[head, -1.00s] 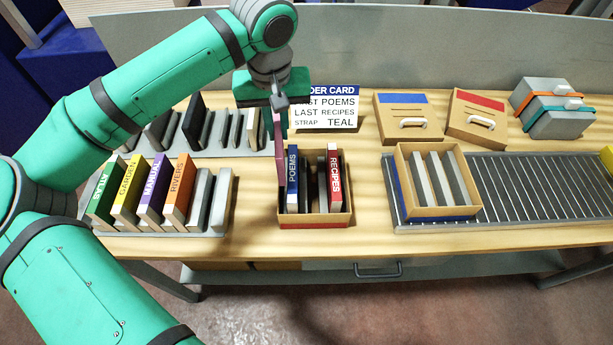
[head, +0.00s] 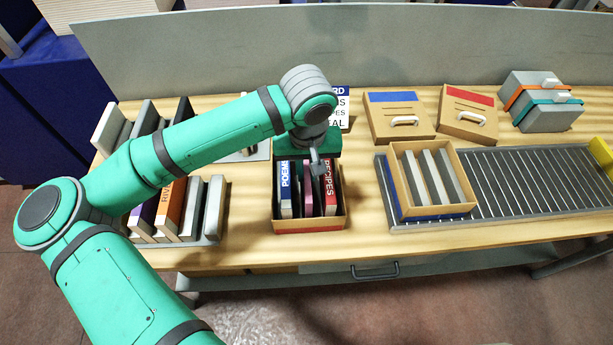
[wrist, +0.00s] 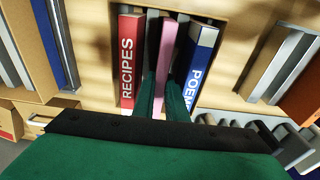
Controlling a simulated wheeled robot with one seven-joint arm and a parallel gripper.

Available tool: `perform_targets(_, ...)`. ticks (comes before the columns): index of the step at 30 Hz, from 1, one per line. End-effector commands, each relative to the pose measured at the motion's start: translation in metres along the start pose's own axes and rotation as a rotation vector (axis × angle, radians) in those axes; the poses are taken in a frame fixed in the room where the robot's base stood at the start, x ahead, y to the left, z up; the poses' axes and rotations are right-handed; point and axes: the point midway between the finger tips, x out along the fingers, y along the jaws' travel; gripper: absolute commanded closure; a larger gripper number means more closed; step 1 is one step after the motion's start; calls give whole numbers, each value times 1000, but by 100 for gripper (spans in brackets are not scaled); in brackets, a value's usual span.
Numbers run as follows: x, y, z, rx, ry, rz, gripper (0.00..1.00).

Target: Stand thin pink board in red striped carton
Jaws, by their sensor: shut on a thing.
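The thin pink board (head: 308,190) stands upright inside the red striped carton (head: 310,226), between the blue POEMS book (head: 285,190) and the red RECIPES book (head: 330,190). In the wrist view the pink board (wrist: 167,45) runs between the green fingers of my gripper (wrist: 162,95). My gripper (head: 317,165) is over the carton, shut on the board near its top. Grey dividers show beside the board. The board's lower edge is hidden, so I cannot tell whether it touches the carton floor.
A blue striped carton (head: 435,212) with grey dividers stands on the roller conveyor (head: 530,190) to the right. Two lids (head: 398,115) and strapped grey boxes (head: 540,100) lie behind. Book racks are on the left, partly behind my arm. My arm partly covers the order card (head: 342,105).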

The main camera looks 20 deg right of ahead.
Motion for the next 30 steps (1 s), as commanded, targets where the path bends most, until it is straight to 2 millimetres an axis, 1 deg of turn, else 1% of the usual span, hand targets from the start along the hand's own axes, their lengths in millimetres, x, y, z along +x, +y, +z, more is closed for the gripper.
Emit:
perform_targets(1,8,0,2,0,-3,2,100)
perform_targets(3,18,0,3,0,-3,2,100)
perform_targets(6,26,0,4,0,-2,1,100)
perform_targets(17,29,0,4,0,-1,0,100)
perform_targets(18,28,0,4,0,0,0,79)
perform_targets(19,28,0,4,0,0,0,72)
perform_targets(20,28,0,4,0,0,0,70)
perform_targets(30,26,0,3,0,0,1,70)
